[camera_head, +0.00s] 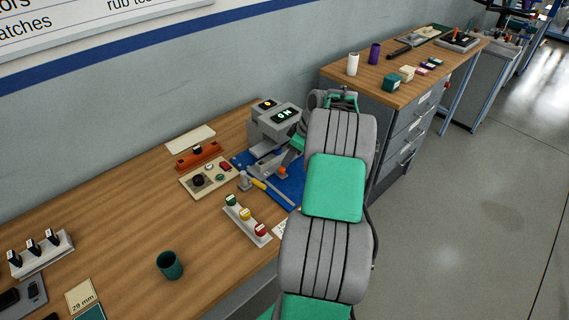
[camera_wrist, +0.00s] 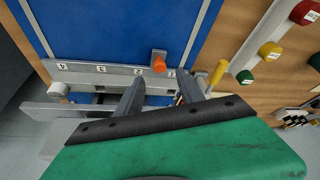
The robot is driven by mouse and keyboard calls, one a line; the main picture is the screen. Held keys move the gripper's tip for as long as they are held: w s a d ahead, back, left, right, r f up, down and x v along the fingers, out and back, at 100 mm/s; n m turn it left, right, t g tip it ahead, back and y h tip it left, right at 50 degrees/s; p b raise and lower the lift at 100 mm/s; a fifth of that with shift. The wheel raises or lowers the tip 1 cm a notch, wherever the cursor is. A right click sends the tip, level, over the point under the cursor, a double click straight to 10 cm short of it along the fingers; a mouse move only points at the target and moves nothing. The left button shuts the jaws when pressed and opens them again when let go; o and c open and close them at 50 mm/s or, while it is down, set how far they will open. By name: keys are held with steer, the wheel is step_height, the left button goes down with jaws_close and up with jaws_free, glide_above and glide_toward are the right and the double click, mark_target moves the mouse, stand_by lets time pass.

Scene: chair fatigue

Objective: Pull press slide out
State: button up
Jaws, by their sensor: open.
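The grey press (camera_head: 275,122) stands at the back of the wooden bench, on a blue mat (camera_head: 290,188). In the wrist view a pale grey slide-like bar (camera_wrist: 110,72) with inverted numbers runs across the blue surface. An orange knob (camera_wrist: 158,62) sits at this bar. My gripper (camera_wrist: 159,78) is open, with its two dark fingers apart and the knob just beyond and between their tips in the picture. I cannot tell whether the fingers touch the bar. In the head view my arm hides most of the gripper.
A white rack with green, yellow and red knobs (camera_head: 246,220) stands close to the press. A yellow-handled tool (camera_head: 259,184) lies beside the mat. An orange fixture (camera_head: 198,155), a beige tray (camera_head: 207,179) and a green cup (camera_head: 170,265) are on the bench.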

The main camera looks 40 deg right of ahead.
mark_target(282, 168)
steer(key=p+x, duration=0.1)
steer(key=x, duration=0.5)
steer(key=shift+c, duration=0.5)
jaws_close()
stand_by(0.8)
